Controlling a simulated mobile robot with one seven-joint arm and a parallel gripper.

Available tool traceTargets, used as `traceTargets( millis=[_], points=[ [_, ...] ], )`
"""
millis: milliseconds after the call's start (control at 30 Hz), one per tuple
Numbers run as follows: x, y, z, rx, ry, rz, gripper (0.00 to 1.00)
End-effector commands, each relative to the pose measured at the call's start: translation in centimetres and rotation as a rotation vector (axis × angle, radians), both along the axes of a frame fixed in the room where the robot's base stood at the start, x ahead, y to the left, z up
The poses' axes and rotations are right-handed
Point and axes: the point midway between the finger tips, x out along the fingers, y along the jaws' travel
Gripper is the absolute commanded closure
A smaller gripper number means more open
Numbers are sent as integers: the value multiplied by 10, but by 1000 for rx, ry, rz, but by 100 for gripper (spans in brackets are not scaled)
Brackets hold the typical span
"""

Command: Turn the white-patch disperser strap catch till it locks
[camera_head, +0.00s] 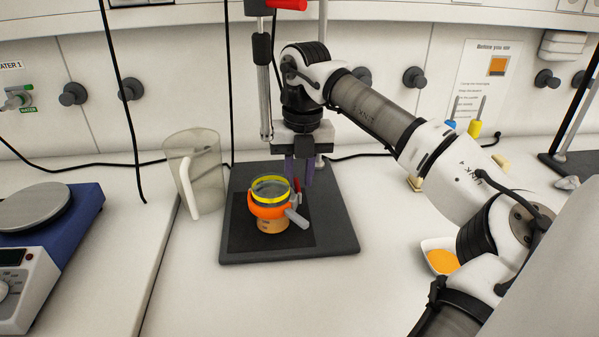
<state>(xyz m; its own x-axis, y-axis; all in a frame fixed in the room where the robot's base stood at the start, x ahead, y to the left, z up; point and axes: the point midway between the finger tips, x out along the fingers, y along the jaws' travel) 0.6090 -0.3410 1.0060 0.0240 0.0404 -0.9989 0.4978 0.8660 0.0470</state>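The disperser stands at the middle on a dark base plate (341,236), with a red-handled head at the top and a metal shaft (264,95). A vessel with a yellow rim (272,188) stands on the plate, with an orange strap (265,209) around it. A grey strap catch (296,217) sticks out at the strap's right side, angled down to the right. I cannot make out a white patch on it. My gripper (299,172) points down with purple fingers just behind and right of the vessel, above the catch. Its finger gap is too small to judge.
A clear jug (194,168) stands left of the plate. A blue hotplate (62,228) is at the far left. A white dish of orange stuff (441,258) lies to the right, partly near my arm. Blue and yellow-handled tools (475,128) stand behind. The front bench is clear.

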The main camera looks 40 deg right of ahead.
Motion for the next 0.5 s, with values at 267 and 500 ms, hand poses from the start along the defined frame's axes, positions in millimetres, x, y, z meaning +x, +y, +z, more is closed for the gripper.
traceTargets(
  millis=[267, 500],
  points=[
    [2, 5, 0, 6, -3, 10, 69],
    [2, 4, 0, 8, -3, -14, 69]
  ],
)
